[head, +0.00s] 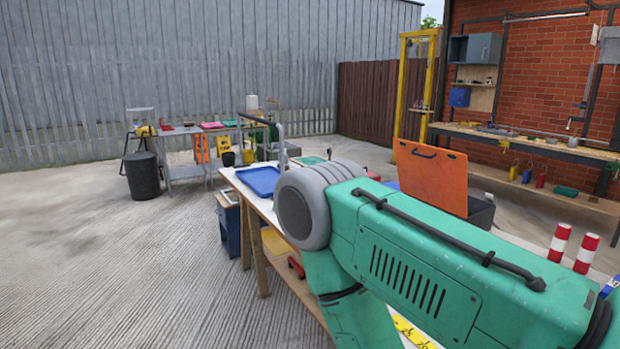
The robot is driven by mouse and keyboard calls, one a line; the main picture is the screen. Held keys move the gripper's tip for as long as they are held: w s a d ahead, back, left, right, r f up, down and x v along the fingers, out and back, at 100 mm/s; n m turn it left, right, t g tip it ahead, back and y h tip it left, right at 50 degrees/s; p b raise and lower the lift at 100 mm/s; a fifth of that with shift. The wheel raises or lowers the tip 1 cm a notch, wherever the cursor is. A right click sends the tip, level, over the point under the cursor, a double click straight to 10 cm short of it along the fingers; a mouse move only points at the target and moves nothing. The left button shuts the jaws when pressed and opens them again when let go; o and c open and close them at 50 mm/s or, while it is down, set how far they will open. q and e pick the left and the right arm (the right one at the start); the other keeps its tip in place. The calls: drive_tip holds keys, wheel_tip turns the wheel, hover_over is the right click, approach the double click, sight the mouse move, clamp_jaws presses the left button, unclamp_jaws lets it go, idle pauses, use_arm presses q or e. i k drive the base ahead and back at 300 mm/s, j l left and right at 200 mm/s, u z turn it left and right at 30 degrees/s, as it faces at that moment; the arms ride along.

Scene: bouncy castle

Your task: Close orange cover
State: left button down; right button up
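The orange cover (431,175) stands raised, tilted up from a dark box (481,211) on the table at the right of centre. A dark handle shows near its top edge. The lower left part of the cover and most of the box are hidden behind a large teal body with a grey round end in the foreground. Neither of my grippers shows in the head view, so their distance from the cover cannot be seen.
A blue tray (260,181) lies on the near table beside a bent grey pipe (281,130). Red-and-white posts (559,243) stand at the right. A workbench (540,145) lines the brick wall. A black bin (142,176) stands far left. The concrete floor at left is clear.

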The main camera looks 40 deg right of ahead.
sight(437, 176)
drive_tip(key=i+z, duration=0.3)
drive_tip(key=i, duration=0.3)
drive_tip(key=i+z, duration=0.25)
drive_tip(key=i, duration=0.35)
drive_tip(key=i+j+z, duration=0.3)
drive_tip(key=i, duration=0.3)
